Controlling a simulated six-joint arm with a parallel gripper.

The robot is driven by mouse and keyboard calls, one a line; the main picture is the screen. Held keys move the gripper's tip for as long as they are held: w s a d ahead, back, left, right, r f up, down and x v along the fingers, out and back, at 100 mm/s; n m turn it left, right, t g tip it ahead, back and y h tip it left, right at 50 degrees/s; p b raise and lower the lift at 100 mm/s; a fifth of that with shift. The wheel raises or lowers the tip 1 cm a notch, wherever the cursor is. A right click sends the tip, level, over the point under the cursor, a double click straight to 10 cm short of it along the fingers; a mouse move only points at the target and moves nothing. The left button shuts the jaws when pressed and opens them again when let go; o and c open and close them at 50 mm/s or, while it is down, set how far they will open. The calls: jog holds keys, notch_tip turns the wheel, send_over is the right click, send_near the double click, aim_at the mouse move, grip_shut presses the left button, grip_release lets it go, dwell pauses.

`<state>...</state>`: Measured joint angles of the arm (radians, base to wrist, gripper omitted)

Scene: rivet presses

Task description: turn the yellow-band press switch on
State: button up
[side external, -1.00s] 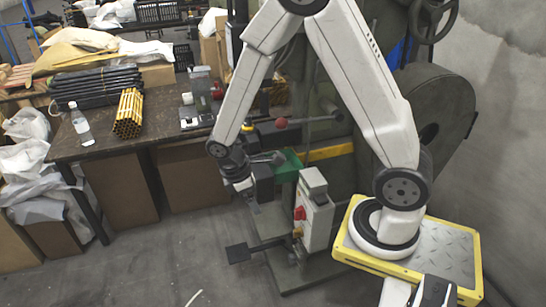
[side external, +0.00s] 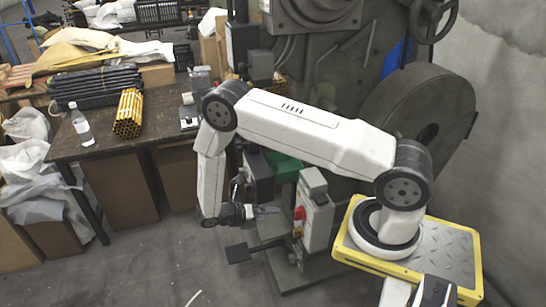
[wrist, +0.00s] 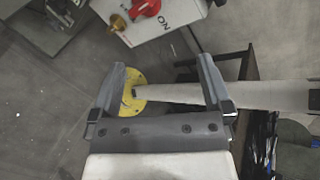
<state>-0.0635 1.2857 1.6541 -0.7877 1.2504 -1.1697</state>
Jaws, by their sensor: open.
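The switch box (side external: 318,220) is a light grey box with a red switch (side external: 299,213) on its left face and a small brass-yellow knob (side external: 297,232) below it. My gripper (side external: 276,210) is open, level and just left of the red switch, apart from it as far as I can tell. In the wrist view the box (wrist: 172,14) is at the top, with the red switch (wrist: 145,8), the letters "ON" and the brass knob (wrist: 117,22). My gripper (wrist: 162,78) shows empty there, below the box. No yellow band on the press (side external: 330,75) is visible now.
A black pedal (side external: 238,253) lies low under my gripper. A workbench (side external: 95,145) with dark bars, yellow tubes (side external: 128,113) and a bottle (side external: 82,127) stands left. A yellow disc (wrist: 133,92) with a pale bar appears between the fingers, depth unclear.

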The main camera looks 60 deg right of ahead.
aim_at(295, 216)
jog(key=s+d+f+n+t+h, duration=0.1)
jog(key=s+d+f+n+h, duration=0.2)
jog(key=f+n+h, duration=0.3)
jog(key=shift+d+f+n+h, duration=0.15)
jog(key=shift+f+n+h, duration=0.15)
jog(key=shift+f+n, duration=1.3)
jog(key=shift+d+r, duration=0.1)
jog(key=shift+r, duration=0.1)
jog(key=shift+x, duration=3.8)
jog(key=c, duration=1.1)
